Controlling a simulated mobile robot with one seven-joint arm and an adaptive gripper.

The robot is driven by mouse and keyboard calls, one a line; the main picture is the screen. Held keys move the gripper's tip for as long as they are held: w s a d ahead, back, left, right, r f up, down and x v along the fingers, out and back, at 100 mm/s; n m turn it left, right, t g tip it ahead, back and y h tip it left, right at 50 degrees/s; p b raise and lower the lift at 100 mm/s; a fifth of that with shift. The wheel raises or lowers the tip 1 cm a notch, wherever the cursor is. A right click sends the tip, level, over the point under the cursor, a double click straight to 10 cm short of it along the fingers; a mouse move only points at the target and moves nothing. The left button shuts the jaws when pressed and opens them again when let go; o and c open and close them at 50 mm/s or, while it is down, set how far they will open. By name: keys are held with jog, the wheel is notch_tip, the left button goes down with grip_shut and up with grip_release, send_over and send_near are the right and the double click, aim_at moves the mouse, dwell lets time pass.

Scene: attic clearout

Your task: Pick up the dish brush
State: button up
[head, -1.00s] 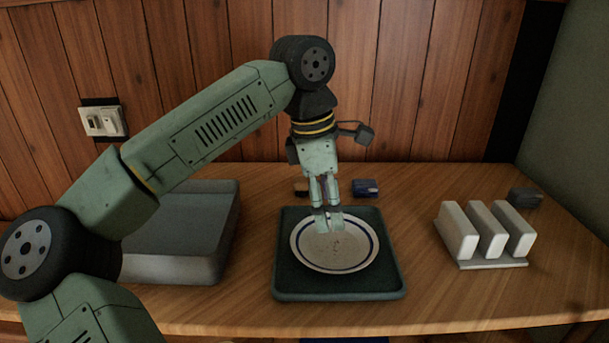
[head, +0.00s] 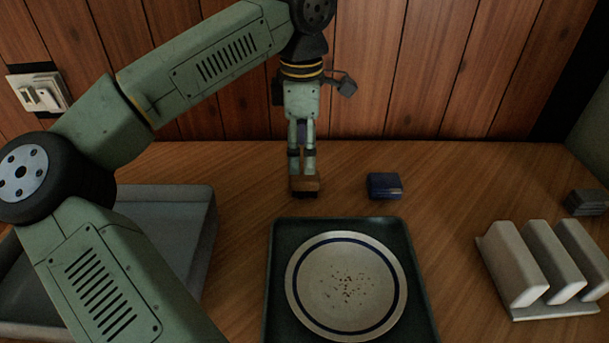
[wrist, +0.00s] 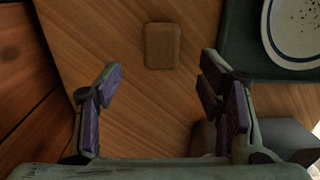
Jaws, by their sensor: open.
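The brown block (head: 305,185), which I take to be the dish brush, lies on the wooden table behind the tray. It also shows as a rounded brown rectangle in the wrist view (wrist: 162,46), lying flat, with no bristles visible. My gripper (head: 303,172) points down over it in the head view. In the wrist view my gripper (wrist: 161,72) is open and empty, its purple-padded fingers spread wide. The brush lies beyond the fingertips, roughly centred between them and apart from both.
A dark tray (head: 279,239) holds a blue-rimmed plate (head: 325,270) with brown specks. A small blue block (head: 384,186) lies right of the brush. A grey bin (head: 196,230) stands left, a white rack (head: 541,262) right. The wood-panel wall (head: 400,70) is behind.

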aim_at(305, 178)
jog(key=shift+d+f+p, duration=0.15)
jog(key=shift+f+p, duration=0.2)
jog(key=shift+f, duration=1.65)
jog(key=shift+d+f+p, duration=0.1)
jog(key=shift+f+p, duration=0.2)
jog(key=shift+f, duration=1.65)
jog(key=c, duration=1.3)
jog(key=shift+o, duration=0.2)
jog(key=shift+r, duration=0.1)
jog(key=shift+r, duration=0.5)
notch_tip(305, 178, up, 2)
jog(key=shift+r+b, duration=0.2)
jog(key=shift+b, duration=0.35)
jog(key=s+b, duration=0.1)
jog(key=s, duration=0.4)
jog(key=s+r+b, duration=0.1)
jog(key=s, duration=0.4)
jog(key=s+b, duration=0.1)
jog(key=s, duration=0.5)
jog(key=shift+s+d+r, duration=0.1)
jog(key=shift+d+r, duration=0.1)
jog(key=shift+d, duration=0.1)
